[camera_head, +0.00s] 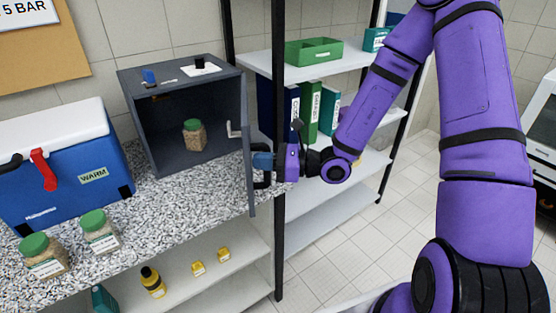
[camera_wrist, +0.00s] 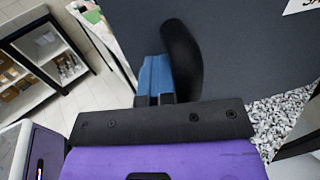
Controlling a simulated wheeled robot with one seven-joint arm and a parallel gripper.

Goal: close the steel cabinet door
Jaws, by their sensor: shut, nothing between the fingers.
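The dark grey steel cabinet (camera_head: 128,125) stands on the speckled counter with its front open. A jar with a green lid (camera_head: 194,136) stands inside. The cabinet door (camera_head: 248,193) is open at the cabinet's right side and shows nearly edge-on. In the wrist view, the door's flat grey face (camera_wrist: 245,55) fills much of the picture, with a black upright handle (camera_wrist: 182,60) on it. My gripper (camera_head: 261,160) is on the outer side of the door. Its blue fingers (camera_wrist: 155,78) are shut and empty, just left of the handle; I cannot tell whether they touch it.
A blue cool box (camera_head: 65,170) and two green-lidded jars (camera_head: 99,232) stand on the counter (camera_head: 185,195) left of the cabinet. A black shelf post (camera_head: 279,120) rises close to the door and my gripper. Shelves with binders (camera_head: 312,110) stand behind. Tiled floor lies clear at right.

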